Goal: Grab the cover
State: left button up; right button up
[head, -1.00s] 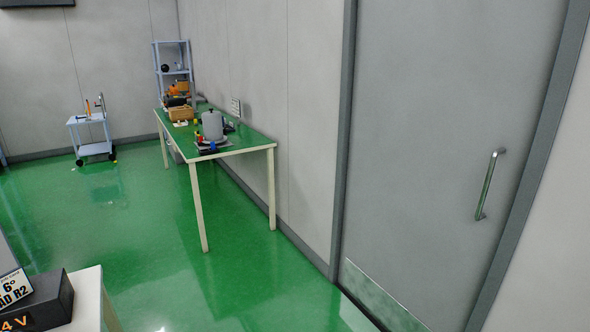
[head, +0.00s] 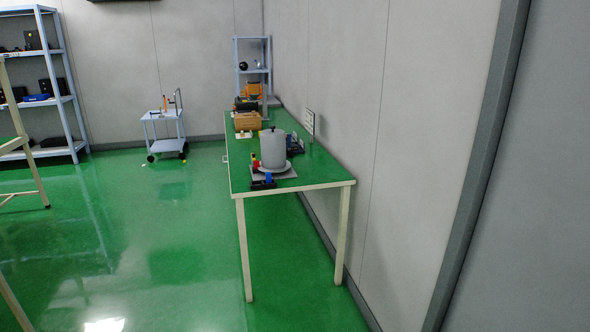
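A grey cylindrical cover (head: 273,149) with a small dark knob on top stands upright on a light base plate (head: 287,173). It sits near the front end of a long green-topped table (head: 318,174) along the right wall. Small red, yellow and blue parts (head: 263,182) lie beside the base. What is under the cover is hidden. Neither of my grippers shows in the head view, and the table is some distance ahead.
A wooden box (head: 248,121) and other items stand farther back on the table. A small wheeled cart (head: 162,133) and a shelf rack (head: 62,95) are at the back left. Another table (head: 12,145) edges in at left. The green floor (head: 150,240) between is clear.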

aim_at(273, 141)
jog(key=i+j+z, duration=0.4)
jog(key=i, duration=0.35)
jog(key=i+j+z, duration=0.4)
jog(key=i+j, duration=0.25)
jog(key=j, duration=0.15)
